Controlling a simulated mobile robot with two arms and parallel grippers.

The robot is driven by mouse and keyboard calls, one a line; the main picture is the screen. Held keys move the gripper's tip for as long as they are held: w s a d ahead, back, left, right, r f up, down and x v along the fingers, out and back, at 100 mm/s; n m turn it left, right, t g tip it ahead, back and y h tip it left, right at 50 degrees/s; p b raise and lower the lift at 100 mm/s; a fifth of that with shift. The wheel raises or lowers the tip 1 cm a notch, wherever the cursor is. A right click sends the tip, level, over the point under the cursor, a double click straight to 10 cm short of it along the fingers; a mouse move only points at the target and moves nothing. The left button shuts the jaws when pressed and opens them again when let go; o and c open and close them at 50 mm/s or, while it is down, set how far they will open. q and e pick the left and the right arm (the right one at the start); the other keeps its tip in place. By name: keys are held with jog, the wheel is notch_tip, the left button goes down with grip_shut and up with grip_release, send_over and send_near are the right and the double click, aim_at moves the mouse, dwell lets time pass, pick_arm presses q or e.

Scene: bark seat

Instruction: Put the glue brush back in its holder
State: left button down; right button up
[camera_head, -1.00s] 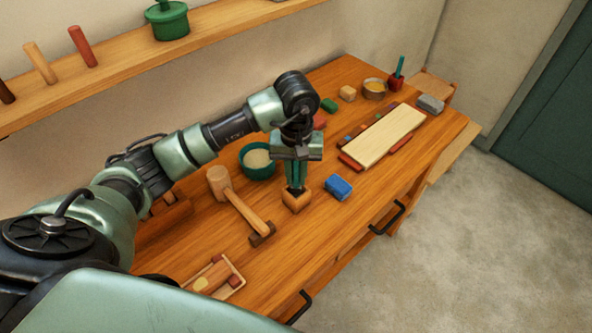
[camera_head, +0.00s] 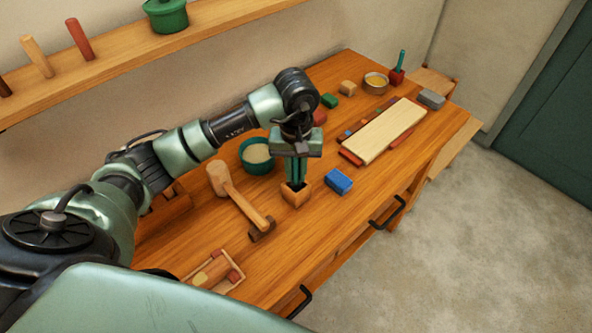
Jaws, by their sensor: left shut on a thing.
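My left gripper (camera_head: 295,178) points straight down over a small wooden block-shaped holder (camera_head: 295,197) with a dark opening in its top. The teal fingers are close together, shut on what appears to be the glue brush, which is mostly hidden between them. The fingertips are at the holder's opening; I cannot tell how deep the brush sits. The holder stands upright on the workbench (camera_head: 300,240). My right gripper is not in view.
A mallet (camera_head: 245,207) lies left of the holder, a blue block (camera_head: 338,181) right of it. A green bowl (camera_head: 257,157) stands behind. A pale board (camera_head: 384,132), a metal cup (camera_head: 375,83) and a red pot with a green stick (camera_head: 398,74) are farther back.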

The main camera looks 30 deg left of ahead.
pick_arm(q)
jog(key=shift+f, duration=0.1)
jog(key=c, duration=1.2)
grip_release()
jog(key=shift+c, duration=0.2)
jog(key=shift+r, duration=0.5)
notch_tip(320, 180, up, 6)
jog(key=shift+f+b, duration=0.25)
jog(key=shift+b, duration=0.85)
jog(key=shift+r, duration=0.7)
